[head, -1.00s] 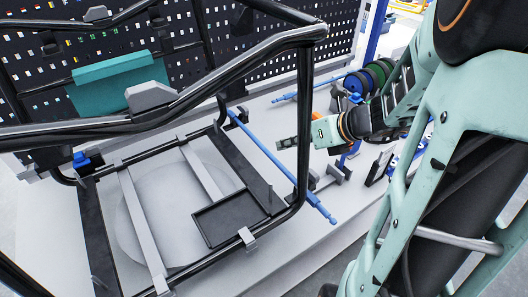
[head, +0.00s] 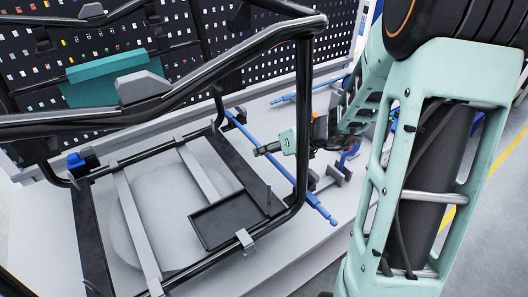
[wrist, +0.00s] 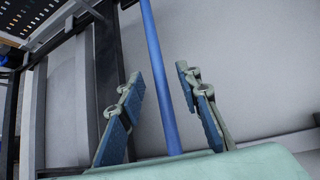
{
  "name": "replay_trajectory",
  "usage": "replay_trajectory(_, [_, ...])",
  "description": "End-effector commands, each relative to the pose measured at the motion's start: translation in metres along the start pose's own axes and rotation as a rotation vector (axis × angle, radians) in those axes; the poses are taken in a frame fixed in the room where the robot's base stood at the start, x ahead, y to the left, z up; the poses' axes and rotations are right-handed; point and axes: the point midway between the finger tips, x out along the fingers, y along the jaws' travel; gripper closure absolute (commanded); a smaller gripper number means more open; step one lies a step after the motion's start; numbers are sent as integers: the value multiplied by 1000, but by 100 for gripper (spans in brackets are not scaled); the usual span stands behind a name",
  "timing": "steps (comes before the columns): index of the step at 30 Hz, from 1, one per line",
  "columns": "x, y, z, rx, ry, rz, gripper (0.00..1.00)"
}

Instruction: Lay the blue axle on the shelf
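The blue axle (head: 283,172) is a long thin rod lying slantwise over the pale grey surface, partly behind the black tube frame. It also shows in the wrist view (wrist: 160,75), running up the picture between my two fingers. My gripper (head: 259,150) is close to the axle's middle in the head view. In the wrist view my gripper (wrist: 160,110) is open, with a gap on each side of the axle. I cannot tell for sure which surface is the shelf.
A black tube frame (head: 304,110) stands in front of the axle, close to my gripper. A black tray (head: 225,222) lies inside it. A second blue rod (head: 305,91) lies at the back. A perforated panel (head: 185,62) rises behind. The pale surface (head: 285,235) is clear at the front.

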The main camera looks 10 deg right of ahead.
Motion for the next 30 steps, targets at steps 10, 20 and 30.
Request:
replay_trajectory(10, [0, 0, 0, 0, 0, 0, 99])
replay_trajectory(20, [-1, 0, 0, 0, 0, 0, 100])
replay_trajectory(30, [-2, 0, 3, -2, -4, 1, 100])
